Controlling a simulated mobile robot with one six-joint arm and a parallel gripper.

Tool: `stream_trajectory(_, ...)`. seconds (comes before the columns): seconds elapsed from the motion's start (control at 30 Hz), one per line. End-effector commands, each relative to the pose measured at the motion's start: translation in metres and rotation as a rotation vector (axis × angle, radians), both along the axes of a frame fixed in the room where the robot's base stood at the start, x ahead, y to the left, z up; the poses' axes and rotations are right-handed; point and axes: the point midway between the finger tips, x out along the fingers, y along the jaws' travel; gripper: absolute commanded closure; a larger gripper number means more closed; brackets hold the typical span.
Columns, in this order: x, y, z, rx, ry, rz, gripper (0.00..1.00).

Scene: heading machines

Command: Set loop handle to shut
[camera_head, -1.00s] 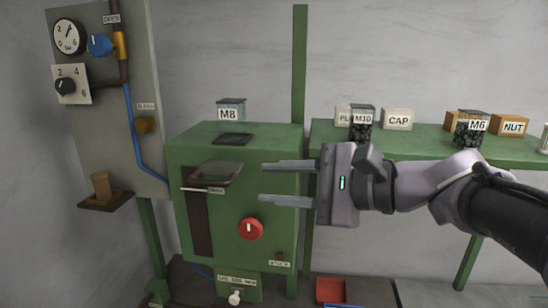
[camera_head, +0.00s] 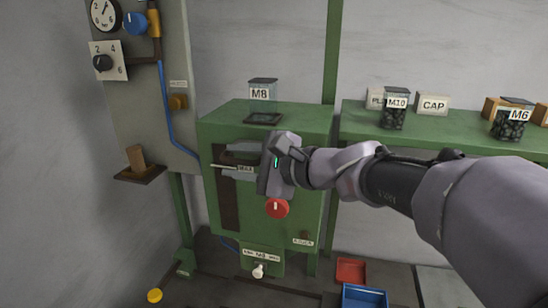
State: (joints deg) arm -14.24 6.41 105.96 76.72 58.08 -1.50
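A green machine (camera_head: 265,118) stands left of centre with a dark vertical slot (camera_head: 228,205) in its front. A dark loop handle (camera_head: 243,157) sticks out near the top of this slot, beside a small label and a thin pale rod. My gripper (camera_head: 232,160) reaches in from the right, in front of the machine. Its two fingers are spread, one above the other, at the loop handle. The fingers and gripper body hide much of the handle. I cannot tell whether the fingers touch it.
A red knob (camera_head: 277,208) sits just below my gripper. A clear box marked M8 (camera_head: 262,95) stands on the machine. A grey panel (camera_head: 150,100) with a gauge and blue knob is at the left. A green shelf (camera_head: 430,135) with parts boxes is at the right.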

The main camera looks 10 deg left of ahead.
Motion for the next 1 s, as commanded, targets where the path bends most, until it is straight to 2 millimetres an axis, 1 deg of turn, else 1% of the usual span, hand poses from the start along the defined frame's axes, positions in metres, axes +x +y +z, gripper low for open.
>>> stream_trajectory(0.03,0.0000,-0.0001,0.0000,0.000,0.000,0.000,0.75)
stream_trajectory(0.1,-0.0001,-0.0002,-0.0001,0.000,0.000,0.000,0.89)
stream_trajectory(0.17,-0.0002,-0.0002,-0.0003,-0.001,0.000,0.001,1.00)
stream_trajectory(1.0,-0.0005,-0.0003,-0.0025,-0.004,0.002,0.002,1.00)
